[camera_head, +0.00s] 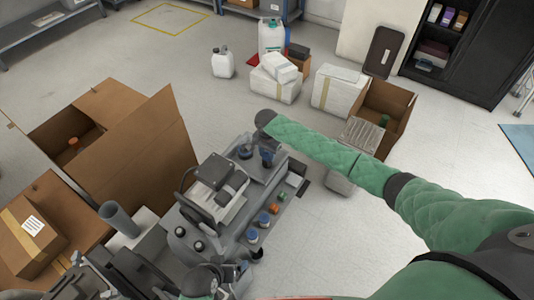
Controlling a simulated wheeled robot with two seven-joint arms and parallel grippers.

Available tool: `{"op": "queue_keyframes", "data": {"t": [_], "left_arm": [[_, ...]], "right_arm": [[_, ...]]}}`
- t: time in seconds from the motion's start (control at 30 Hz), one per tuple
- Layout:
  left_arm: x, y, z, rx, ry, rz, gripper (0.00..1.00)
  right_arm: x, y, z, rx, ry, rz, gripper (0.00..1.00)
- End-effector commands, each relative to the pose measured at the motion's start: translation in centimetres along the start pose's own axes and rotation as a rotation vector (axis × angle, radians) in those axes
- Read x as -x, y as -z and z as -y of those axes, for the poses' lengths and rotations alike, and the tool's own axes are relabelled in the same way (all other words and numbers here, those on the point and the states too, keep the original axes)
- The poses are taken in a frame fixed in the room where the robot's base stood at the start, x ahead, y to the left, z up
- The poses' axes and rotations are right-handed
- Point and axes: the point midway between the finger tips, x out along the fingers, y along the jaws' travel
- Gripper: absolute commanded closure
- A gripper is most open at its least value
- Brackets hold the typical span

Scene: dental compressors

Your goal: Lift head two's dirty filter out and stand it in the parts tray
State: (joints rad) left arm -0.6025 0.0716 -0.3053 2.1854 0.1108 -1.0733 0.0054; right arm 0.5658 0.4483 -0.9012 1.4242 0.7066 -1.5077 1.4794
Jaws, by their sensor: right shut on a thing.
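The grey compressor unit (225,225) stands at the lower centre, with a dark block and round fittings on top. My right arm, in a green quilted sleeve, reaches in from the right to its far end. My right gripper (267,154) points down there and is shut on a small, dark bluish thing, apparently the filter; the jaws and arm hide most of it. Its tilt and whether it is clear of the head cannot be told. A dark wrist with a bit of green, apparently my left one, shows at the bottom edge; its jaws are unclear. I cannot make out the parts tray for certain.
Small blue (264,219), orange (274,208) and green caps line the unit's right side. Open cardboard boxes (150,150) crowd the left. White cartons (275,85), jugs and an open box (385,110) stand behind.

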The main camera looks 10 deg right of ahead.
Motion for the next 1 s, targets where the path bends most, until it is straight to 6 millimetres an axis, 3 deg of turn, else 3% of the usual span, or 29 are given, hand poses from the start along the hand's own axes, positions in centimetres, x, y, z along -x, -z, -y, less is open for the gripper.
{"op": "queue_keyframes", "data": {"t": [1.0], "left_arm": [[0.9,0.5,-0.3,0.001,0.0,0.001,0.17]], "right_arm": [[0.2,0.0,0.0,0.0,0.001,0.0,0.85]]}}
